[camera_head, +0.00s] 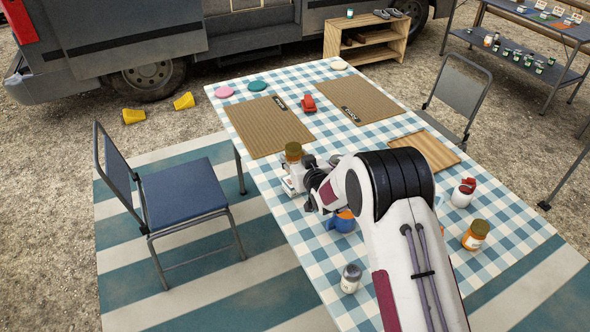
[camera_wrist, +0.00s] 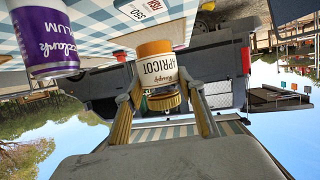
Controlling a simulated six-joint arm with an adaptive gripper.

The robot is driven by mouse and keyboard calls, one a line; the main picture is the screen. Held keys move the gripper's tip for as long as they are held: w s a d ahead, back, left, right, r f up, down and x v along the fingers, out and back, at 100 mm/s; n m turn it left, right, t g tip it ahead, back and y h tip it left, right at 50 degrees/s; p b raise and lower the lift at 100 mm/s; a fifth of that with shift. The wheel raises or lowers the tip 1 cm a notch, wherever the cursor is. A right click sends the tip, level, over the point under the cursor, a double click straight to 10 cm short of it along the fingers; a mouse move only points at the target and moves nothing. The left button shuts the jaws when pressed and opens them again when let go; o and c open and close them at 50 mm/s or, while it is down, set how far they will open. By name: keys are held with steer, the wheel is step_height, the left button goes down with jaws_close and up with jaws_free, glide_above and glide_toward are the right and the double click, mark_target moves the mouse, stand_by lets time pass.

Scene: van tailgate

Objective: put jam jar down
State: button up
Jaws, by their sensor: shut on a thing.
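The jam jar (camera_head: 293,154) with a gold-brown lid is upright in my gripper (camera_head: 297,178). In the wrist view the jar (camera_wrist: 158,70) shows orange contents and a white label reading APRICOT. My two fingers (camera_wrist: 163,112) are shut on its sides near the lid. In the head view it appears by the near edge of the left woven mat (camera_head: 269,126). I cannot tell whether its base touches anything. A second woven mat (camera_head: 350,99) lies to the right; both mats have a small dark label.
A blue mug (camera_head: 342,221) stands close to my wrist. Jars (camera_head: 351,279) (camera_head: 475,235), a white red-topped pot (camera_head: 463,193) and a wooden tray (camera_head: 436,151) stand on the checked table. A red object (camera_head: 308,104) lies between the mats. A purple PLUM jar (camera_wrist: 46,40) shows in the wrist view.

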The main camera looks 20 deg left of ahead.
steer(key=shift+f, duration=0.35)
steer(key=shift+f, duration=1.85)
steer(key=shift+f, duration=0.1)
steer(key=o, duration=1.3)
steer(key=shift+f, duration=0.1)
steer(key=shift+o, duration=0.2)
steer(key=shift+r, duration=0.2)
steer(key=v, duration=1.2)
